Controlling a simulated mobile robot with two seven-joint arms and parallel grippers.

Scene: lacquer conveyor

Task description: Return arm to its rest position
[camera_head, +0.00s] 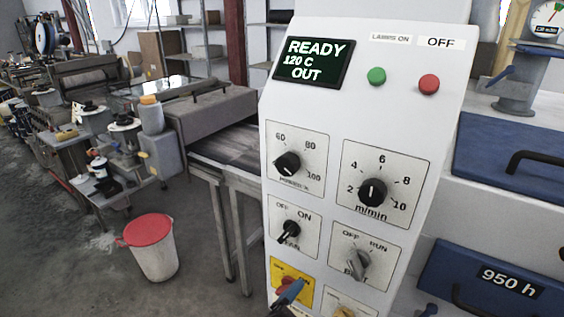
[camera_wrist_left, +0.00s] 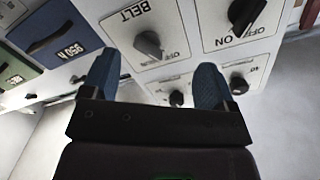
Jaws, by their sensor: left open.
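My left gripper (camera_head: 288,298) shows only as a blue fingertip at the bottom edge of the head view, in front of the yellow switch plate (camera_head: 277,270) of the white control panel (camera_head: 335,112). In the left wrist view my left gripper (camera_wrist_left: 155,82) is open, its two blue fingers apart with nothing between them. The panel, upside down there, lies beyond the fingers, with the BELT knob (camera_wrist_left: 150,44) above the gap. I cannot tell whether a finger touches the panel. My right gripper is not in view.
The panel display (camera_head: 313,63) reads READY, 120 C, OUT. A conveyor (camera_head: 232,147) stands left of the panel. A white bucket with a red lid (camera_head: 150,232) is on the floor. Blue drawers (camera_head: 470,270) lie to the right. Floor around the bucket is open.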

